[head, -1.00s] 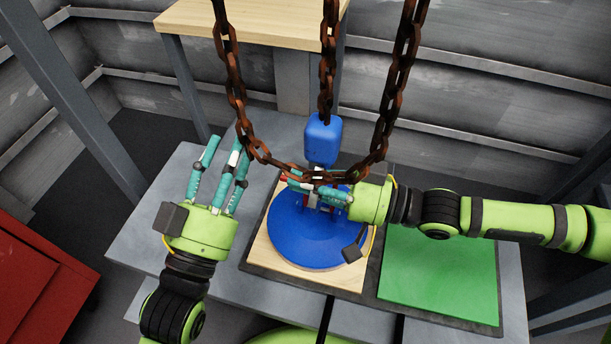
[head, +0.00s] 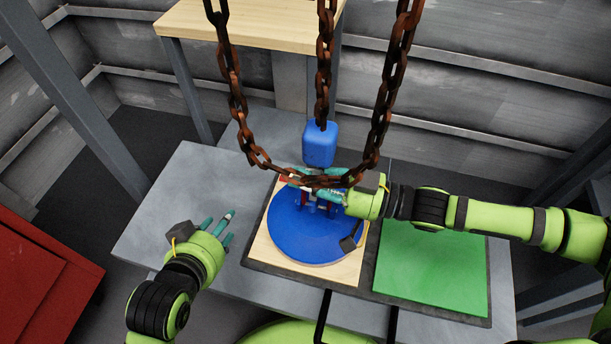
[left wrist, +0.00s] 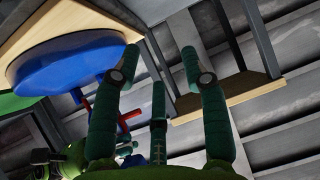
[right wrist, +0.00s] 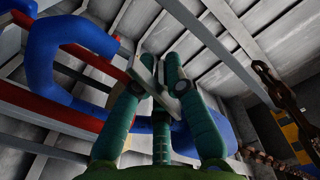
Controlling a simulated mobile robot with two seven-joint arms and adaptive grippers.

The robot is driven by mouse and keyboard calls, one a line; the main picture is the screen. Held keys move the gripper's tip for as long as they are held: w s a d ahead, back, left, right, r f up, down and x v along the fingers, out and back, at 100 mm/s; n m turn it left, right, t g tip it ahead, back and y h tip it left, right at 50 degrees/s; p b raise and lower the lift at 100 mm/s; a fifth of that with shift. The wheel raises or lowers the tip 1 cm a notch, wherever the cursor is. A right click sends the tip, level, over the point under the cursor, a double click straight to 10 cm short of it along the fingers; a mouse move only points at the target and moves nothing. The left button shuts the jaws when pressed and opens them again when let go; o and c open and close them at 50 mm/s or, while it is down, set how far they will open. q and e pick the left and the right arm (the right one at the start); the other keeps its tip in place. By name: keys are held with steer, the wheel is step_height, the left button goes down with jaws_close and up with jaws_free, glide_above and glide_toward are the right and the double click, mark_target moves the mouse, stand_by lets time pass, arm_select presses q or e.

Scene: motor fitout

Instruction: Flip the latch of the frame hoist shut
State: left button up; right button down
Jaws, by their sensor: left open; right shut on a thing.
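The frame hoist's blue block (head: 320,143) hangs on the middle rusty chain (head: 322,75) in the head view. In the right wrist view a curved blue hook (right wrist: 42,60) shows at the left. My right gripper (head: 312,182) is below the block, over the far part of a round blue motor part (head: 305,238). Its fingers are shut on a thin pale piece (right wrist: 148,76), probably the latch; they hide much of it. My left gripper (head: 220,229) is open and empty, left of the motor part and apart from it. It also shows in the left wrist view (left wrist: 158,75).
The motor part stands on a pale wooden board (head: 345,273) beside a green panel (head: 430,270) on the grey table (head: 170,215). A rusty chain loop (head: 236,105) hangs close around the right gripper. A wooden-topped stand (head: 245,20) is behind; a red cabinet (head: 45,270) is at left.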

steer(key=shift+s+a, duration=0.1)
steer(key=shift+s, duration=0.05)
steer(key=c, duration=1.3)
jaws_free()
steer(key=shift+r, duration=0.1)
